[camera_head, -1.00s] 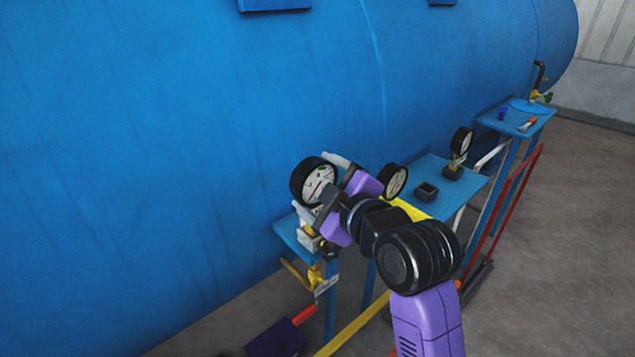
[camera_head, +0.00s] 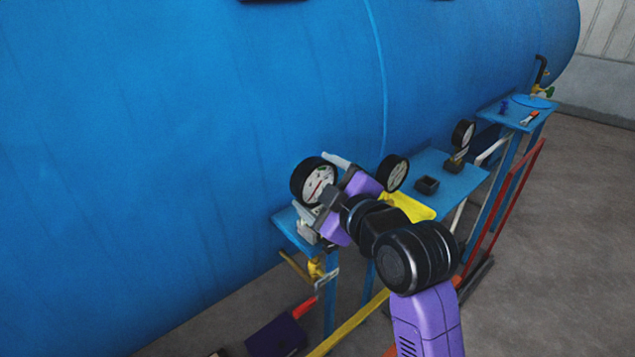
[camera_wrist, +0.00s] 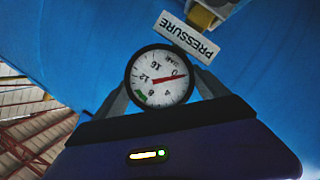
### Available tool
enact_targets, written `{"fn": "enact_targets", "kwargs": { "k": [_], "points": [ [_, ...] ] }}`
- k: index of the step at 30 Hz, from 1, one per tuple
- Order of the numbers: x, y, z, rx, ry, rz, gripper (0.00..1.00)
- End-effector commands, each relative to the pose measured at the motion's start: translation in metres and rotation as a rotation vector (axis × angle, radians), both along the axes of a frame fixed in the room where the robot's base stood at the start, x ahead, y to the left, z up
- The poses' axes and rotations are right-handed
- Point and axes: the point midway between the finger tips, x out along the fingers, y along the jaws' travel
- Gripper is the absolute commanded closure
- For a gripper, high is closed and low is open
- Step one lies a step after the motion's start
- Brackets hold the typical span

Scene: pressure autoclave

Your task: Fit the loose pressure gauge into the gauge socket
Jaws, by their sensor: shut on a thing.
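My gripper (camera_head: 321,190) is shut on a round pressure gauge (camera_head: 307,179) with a black rim and white dial. In the wrist view the gauge (camera_wrist: 160,78) sits between the two grey fingers, its dial facing the camera and its red needle pointing right. A white PRESSURE label (camera_wrist: 187,37) and a brass fitting (camera_wrist: 205,15) show just beyond the gauge's upper right edge. I cannot tell whether the gauge touches the fitting. The gauge's stem is hidden. In the head view the gripper covers the spot below the gauge, so the socket cannot be made out there.
The big blue vessel (camera_head: 200,120) rises close behind. A second gauge (camera_head: 393,173) stands near the yellow surface (camera_head: 412,207). A third gauge (camera_head: 464,132) and a small black box (camera_head: 427,185) are on the blue table (camera_head: 460,182). A brass valve (camera_head: 315,268) is below my gripper.

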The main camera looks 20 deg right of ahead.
Motion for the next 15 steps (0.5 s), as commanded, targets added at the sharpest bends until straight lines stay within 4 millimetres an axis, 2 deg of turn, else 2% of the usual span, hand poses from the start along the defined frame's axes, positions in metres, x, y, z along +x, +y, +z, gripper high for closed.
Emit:
{"fn": "enact_targets", "kwargs": {
  "k": [8,9,11,15],
  "points": [
    [-0.0001,0.0,-0.0053,0.0,-0.003,0.0,0.83],
    [0.0,0.0,-0.0043,0.0,-0.004,-0.001,0.1],
    [0.0,0.0,-0.0043,0.0,-0.003,0.0,0.0],
    [0.0,0.0001,-0.0048,0.0,-0.001,0.0,0.0]
  ]
}}
